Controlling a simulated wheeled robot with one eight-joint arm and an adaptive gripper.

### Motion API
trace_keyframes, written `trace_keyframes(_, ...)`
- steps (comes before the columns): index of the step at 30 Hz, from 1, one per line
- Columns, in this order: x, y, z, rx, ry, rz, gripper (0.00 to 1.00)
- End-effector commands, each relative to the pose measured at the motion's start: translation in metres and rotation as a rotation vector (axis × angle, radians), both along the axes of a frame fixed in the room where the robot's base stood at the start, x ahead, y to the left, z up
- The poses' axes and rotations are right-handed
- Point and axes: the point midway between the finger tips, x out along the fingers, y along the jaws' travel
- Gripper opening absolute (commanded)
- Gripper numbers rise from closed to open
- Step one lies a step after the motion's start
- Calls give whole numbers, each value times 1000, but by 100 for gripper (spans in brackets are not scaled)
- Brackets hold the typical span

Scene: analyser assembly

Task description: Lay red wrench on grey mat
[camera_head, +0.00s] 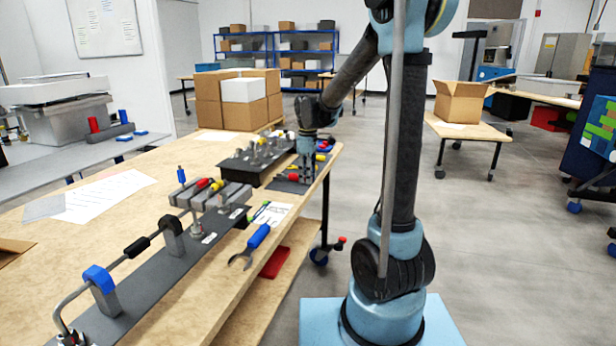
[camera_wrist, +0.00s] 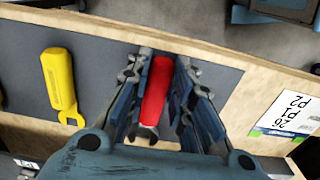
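The red wrench (camera_wrist: 157,85) lies between the fingers of my gripper (camera_wrist: 162,75) in the wrist view, its metal jaw toward the wrist. The fingers stand close along both sides of its red handle and look shut on it. The grey mat (camera_wrist: 105,75) is directly beneath, and the wrench is at or very near its surface. In the head view my gripper (camera_head: 304,172) points down at the mat (camera_head: 285,187) near the table's right edge, with the red handle (camera_head: 293,177) low beside the fingers.
A yellow wrench (camera_wrist: 59,80) lies on the mat to the left in the wrist view. A printed sheet (camera_wrist: 288,108) lies to the right. A dark fixture block (camera_head: 240,170) stands beside the mat. A blue-handled wrench (camera_head: 258,237) lies near the table edge.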

Motion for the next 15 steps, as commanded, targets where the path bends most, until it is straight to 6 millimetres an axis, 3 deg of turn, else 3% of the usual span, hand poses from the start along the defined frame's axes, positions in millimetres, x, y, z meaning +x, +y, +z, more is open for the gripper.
trace_keyframes(1, 0, 0, 0, 0, 0, 0, 34)
trace_keyframes(3, 0, 0, 0, 0, 0, 0, 44)
trace_keyframes(15, 0, 0, 4, 0, 0, 0, 44)
